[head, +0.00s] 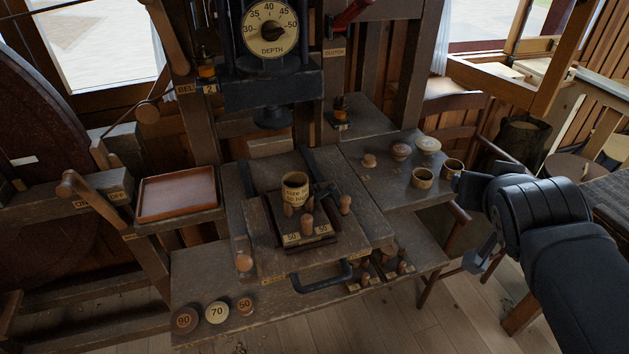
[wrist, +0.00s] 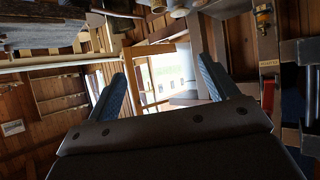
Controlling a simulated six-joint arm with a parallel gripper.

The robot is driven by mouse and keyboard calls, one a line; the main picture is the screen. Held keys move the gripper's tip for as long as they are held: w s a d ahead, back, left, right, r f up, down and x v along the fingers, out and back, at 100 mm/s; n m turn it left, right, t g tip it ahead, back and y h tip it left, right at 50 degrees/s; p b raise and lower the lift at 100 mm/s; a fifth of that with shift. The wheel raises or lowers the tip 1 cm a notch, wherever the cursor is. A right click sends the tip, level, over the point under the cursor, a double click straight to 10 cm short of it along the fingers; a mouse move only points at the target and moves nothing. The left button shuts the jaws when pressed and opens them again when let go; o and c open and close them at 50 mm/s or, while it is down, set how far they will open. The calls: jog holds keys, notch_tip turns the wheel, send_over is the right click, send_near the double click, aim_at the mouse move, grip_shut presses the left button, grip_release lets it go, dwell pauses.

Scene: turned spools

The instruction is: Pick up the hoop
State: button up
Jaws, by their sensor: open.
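Two short, hollow wooden rings, one (head: 422,178) and another (head: 453,168), stand on the right side of the bench; either could be the hoop, and I cannot tell which. A taller hollow wooden piece with lettering (head: 295,187) stands in the dark fixture at the bench's middle. My gripper (head: 470,222) is at the right, just off the bench edge and close to the rings. Its fingers are spread with nothing between them, as the wrist view (wrist: 160,70) also shows. The wrist view points at a window and does not clearly show a ring.
An empty reddish tray (head: 177,194) is at left. Numbered discs (head: 217,312) lie at the front. A press with a depth dial (head: 270,29) rises behind the fixture.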

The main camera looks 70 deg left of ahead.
jog(key=s+a+n+g+h, duration=0.2)
jog(key=a, duration=0.6)
jog(key=n+g+h, duration=0.5)
jog(key=n+h, duration=0.2)
send_over(295, 181)
jog(key=d, duration=0.3)
notch_tip(295, 181, down, 4)
notch_tip(295, 181, down, 5)
jog(key=shift+a+f, duration=0.1)
jog(key=shift+f, duration=0.1)
jog(key=shift+s+a+f, duration=0.1)
jog(key=shift+s+f, duration=0.05)
jog(key=shift+f, duration=1.15)
jog(key=shift+s+f, duration=0.15)
jog(key=shift+f, duration=1.15)
jog(key=c, duration=1)
jog(key=shift+r, duration=0.1)
jog(key=shift+c, duration=0.2)
